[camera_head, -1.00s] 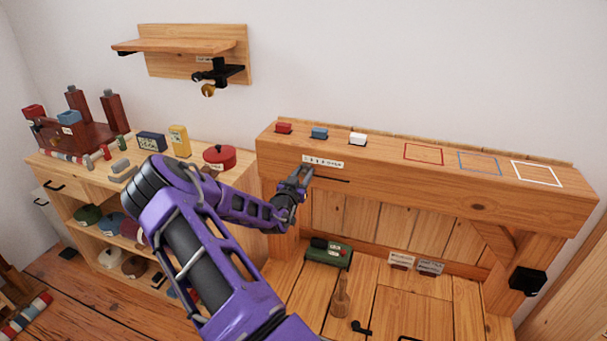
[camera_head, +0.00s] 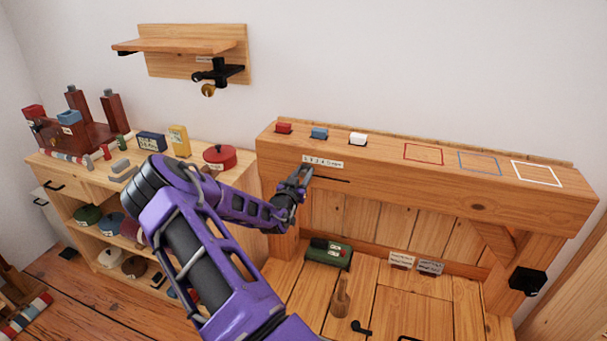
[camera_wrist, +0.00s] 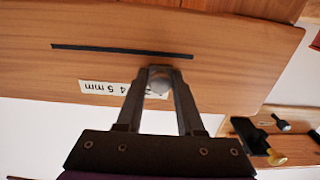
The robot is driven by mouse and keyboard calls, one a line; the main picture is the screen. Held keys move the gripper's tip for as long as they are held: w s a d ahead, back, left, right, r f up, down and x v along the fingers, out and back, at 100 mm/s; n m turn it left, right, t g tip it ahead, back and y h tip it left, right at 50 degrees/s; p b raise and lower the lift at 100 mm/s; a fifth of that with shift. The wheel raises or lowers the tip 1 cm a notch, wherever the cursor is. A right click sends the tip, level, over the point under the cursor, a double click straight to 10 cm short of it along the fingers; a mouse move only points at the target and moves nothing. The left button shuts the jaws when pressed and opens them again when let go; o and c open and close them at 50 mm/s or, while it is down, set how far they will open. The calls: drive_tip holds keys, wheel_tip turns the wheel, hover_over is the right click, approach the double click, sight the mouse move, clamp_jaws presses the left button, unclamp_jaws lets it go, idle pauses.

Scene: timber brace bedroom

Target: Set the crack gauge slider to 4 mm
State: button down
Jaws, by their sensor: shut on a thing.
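The crack gauge is a dark slot (camera_head: 334,180) in the front of the timber beam, with a white scale label (camera_head: 324,163) above it. The wrist view shows the slot (camera_wrist: 110,50) and the label (camera_wrist: 97,87) upside down; "4", "5" and "mm" are readable, and the lower marks are partly behind my fingers. My gripper (camera_wrist: 160,74) is shut on the round grey slider knob (camera_wrist: 159,84). The knob stands at the low-number part of the scale, toward the slot's left end in the head view. There my gripper (camera_head: 303,174) hides it.
Red, blue and white blocks (camera_head: 357,139) stand on the beam (camera_head: 450,190) above, beside coloured outlines. A shelf with a black bracket (camera_head: 218,72) hangs on the wall at upper left. A low cabinet (camera_head: 75,172) with several objects stands left. The beam face right of the slot is clear.

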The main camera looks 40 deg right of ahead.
sight(325, 171)
drive_tip(key=s+d, duration=0.1)
drive_tip(key=s+b, duration=0.1)
drive_tip(key=s, duration=0.1)
drive_tip(key=s+d+b, duration=0.1)
drive_tip(key=s, duration=0.1)
drive_tip(key=shift+s+d, duration=0.2)
drive_tip(key=shift+d, duration=0.15)
drive_tip(key=c, duration=0.6)
unclamp_jaws()
drive_tip(key=shift+c, duration=0.2)
drive_tip(key=v, duration=1.7)
drive_tip(key=shift+a, duration=0.2)
drive_tip(key=shift+s, duration=0.1)
